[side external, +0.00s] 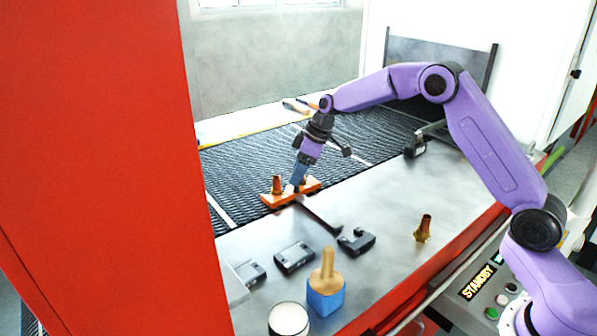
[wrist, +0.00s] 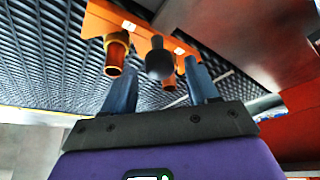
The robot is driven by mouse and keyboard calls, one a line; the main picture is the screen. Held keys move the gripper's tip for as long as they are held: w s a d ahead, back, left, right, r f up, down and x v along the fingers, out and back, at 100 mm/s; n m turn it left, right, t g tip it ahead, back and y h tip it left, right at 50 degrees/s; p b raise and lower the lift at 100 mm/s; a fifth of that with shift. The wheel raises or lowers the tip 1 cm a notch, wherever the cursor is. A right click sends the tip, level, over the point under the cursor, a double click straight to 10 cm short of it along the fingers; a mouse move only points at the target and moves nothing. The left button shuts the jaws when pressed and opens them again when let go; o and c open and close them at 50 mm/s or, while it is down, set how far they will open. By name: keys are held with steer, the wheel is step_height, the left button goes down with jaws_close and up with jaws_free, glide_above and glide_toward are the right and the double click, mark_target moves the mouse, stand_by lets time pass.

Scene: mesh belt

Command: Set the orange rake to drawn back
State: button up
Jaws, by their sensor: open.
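The orange rake (side external: 271,199) is an orange bar at the near edge of the mesh belt, and it also shows in the wrist view (wrist: 142,32). A dark round-ended knob (wrist: 160,62) stands out from it. A brass fitting (side external: 276,184) is at its left part; this fitting also shows in the wrist view (wrist: 115,56). My gripper (side external: 298,184) is at the rake, pointing down, with its blue fingers open. In the wrist view the fingers (wrist: 163,88) are apart on either side of the knob. I cannot tell whether they touch it.
The metal table (side external: 380,200) holds a dark bar (side external: 320,214), black blocks (side external: 294,258), a blue block with a wooden peg (side external: 326,290), a white-topped cylinder (side external: 288,319) and another brass fitting (side external: 423,229). A red panel (side external: 100,150) stands at left.

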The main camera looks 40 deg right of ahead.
steer(key=shift+w+f, duration=0.1)
steer(key=shift+f, duration=0.15)
jaws_close()
steer(key=s, duration=1.9)
steer(key=shift+s, duration=0.25)
jaws_free()
steer(key=shift+s, duration=0.1)
